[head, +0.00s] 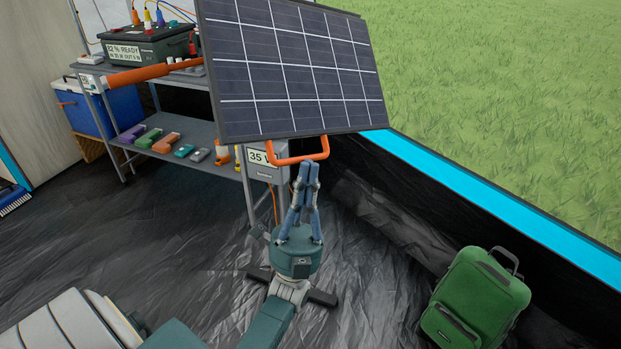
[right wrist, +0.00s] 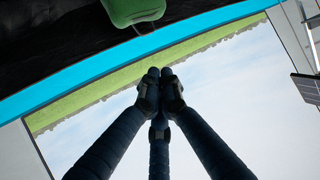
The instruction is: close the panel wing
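The panel wing is a dark solar panel (head: 290,70) with white grid lines. It stands tilted in the upper middle of the head view. An orange handle (head: 277,160) hangs at its lower edge. The edge of a dark panel (right wrist: 307,88) shows there at the far right.
A metal shelf (head: 205,136) with a battery box (head: 150,47) and small coloured items stands behind, left of the panel. A grey box (head: 262,170) is under the panel. A green suitcase (head: 476,300) stands at lower right.

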